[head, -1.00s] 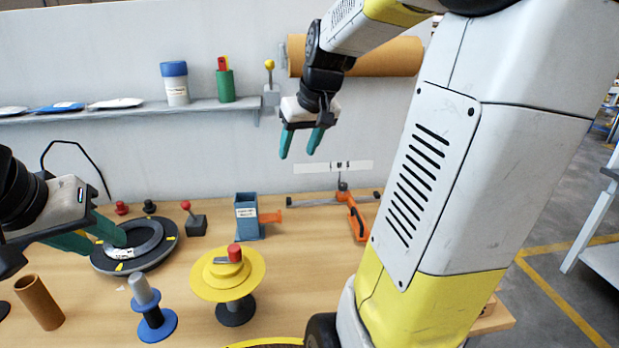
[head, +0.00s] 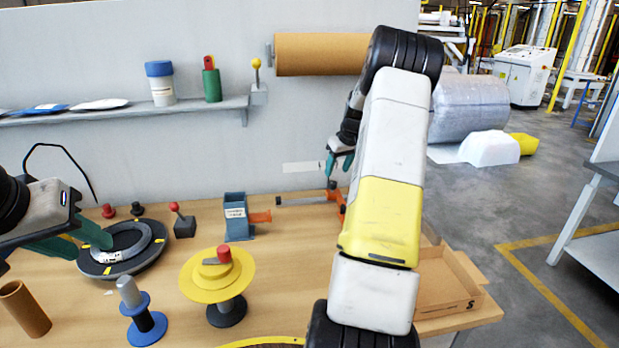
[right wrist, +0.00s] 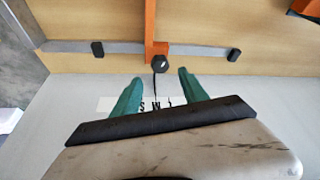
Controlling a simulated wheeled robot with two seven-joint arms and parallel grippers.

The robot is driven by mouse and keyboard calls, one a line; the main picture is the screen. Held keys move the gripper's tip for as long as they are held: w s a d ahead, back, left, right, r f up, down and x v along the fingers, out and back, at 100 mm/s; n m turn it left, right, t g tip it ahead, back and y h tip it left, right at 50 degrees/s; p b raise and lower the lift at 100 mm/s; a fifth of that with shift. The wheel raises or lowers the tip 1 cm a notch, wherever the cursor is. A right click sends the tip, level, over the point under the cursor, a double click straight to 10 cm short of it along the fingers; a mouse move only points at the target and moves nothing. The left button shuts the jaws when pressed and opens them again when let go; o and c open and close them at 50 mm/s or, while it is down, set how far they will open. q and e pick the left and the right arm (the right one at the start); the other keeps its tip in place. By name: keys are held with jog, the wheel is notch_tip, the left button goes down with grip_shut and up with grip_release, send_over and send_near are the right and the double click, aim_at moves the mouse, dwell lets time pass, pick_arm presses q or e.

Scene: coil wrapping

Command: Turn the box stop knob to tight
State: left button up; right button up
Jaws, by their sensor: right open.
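The box stop is an orange bar (head: 341,207) on a grey rail (head: 303,200) at the back of the table. Its black knob (right wrist: 160,63) has a thin dark stem and a small light mark on top, which I cannot read. My right gripper (head: 341,163) is open and empty, over the box stop. In the right wrist view its green fingertips (right wrist: 160,76) are apart, one to each side of the knob, which lies just beyond them; no contact shows. My left gripper (head: 84,238) is open over the dark round turntable (head: 95,268) at the left.
A white strip with size letters (right wrist: 112,103) is on the wall behind the stop. A blue holder (head: 237,218) and a yellow spool (head: 190,275) stand left of it. An open cardboard box (head: 450,283) lies at the table's right. A brown roll (head: 315,55) hangs above.

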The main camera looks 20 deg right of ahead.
aim_at(332, 182)
jog(key=x, duration=0.6)
jog(key=shift+f, duration=0.25)
